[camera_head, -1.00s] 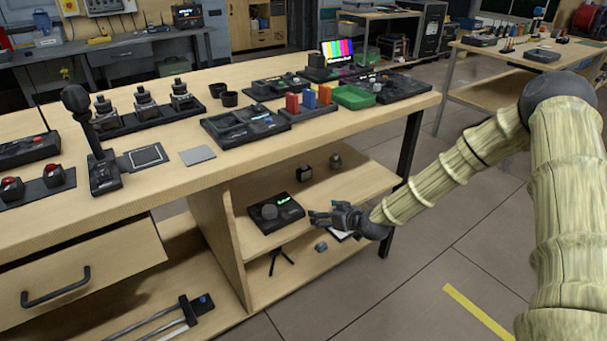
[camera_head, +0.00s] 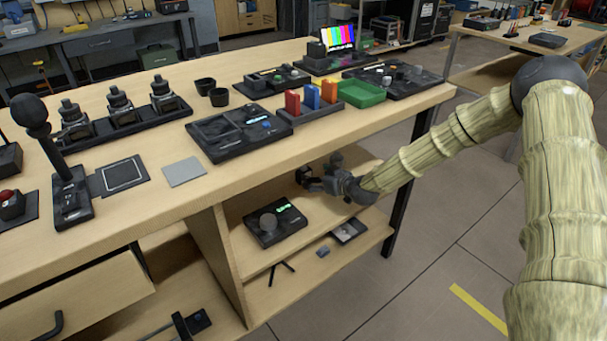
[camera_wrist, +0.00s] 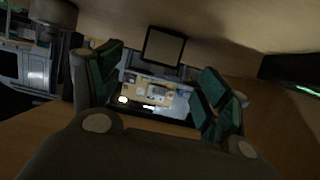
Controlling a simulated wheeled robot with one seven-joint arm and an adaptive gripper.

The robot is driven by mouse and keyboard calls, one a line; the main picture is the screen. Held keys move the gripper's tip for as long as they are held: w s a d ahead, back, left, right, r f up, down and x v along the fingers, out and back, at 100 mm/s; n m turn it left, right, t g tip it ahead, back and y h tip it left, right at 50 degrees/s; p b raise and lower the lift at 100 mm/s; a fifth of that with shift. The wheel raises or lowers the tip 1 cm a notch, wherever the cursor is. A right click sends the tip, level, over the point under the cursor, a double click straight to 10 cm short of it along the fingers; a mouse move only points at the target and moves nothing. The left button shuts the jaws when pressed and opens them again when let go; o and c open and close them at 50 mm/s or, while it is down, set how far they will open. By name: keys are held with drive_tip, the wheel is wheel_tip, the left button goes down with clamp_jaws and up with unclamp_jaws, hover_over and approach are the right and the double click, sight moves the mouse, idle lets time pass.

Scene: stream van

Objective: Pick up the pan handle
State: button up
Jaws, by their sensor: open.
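I cannot tell for sure which thing is the pan handle. My gripper (camera_head: 318,183) is inside the open upper shelf (camera_head: 245,250) under the workbench top. In the wrist view its green-padded fingers (camera_wrist: 160,82) stand apart with nothing visibly held between them. Small dark items on this shelf overlap the gripper in the head view, so their outlines are unclear. In the wrist view a dark, blurred cylindrical thing (camera_wrist: 52,14) is at upper left, outside the fingers. A dark square frame (camera_wrist: 163,47) shows beyond the fingers.
A device with a knob and green display (camera_head: 276,223) stands on the shelf left of my gripper. The workbench top (camera_head: 340,133) is close above. A small tripod (camera_head: 281,270) and a dark tray (camera_head: 348,231) are lower down. Open floor (camera_head: 420,270) lies right.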

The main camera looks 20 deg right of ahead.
sight(307, 173)
drive_tip(key=shift+b+x, duration=0.75)
drive_tip(key=shift+x, duration=3.4)
drive_tip(key=shift+c, duration=0.2)
drive_tip(key=c, duration=1.1)
drive_tip(key=shift+r, duration=0.1)
drive_tip(key=shift+c, duration=0.2)
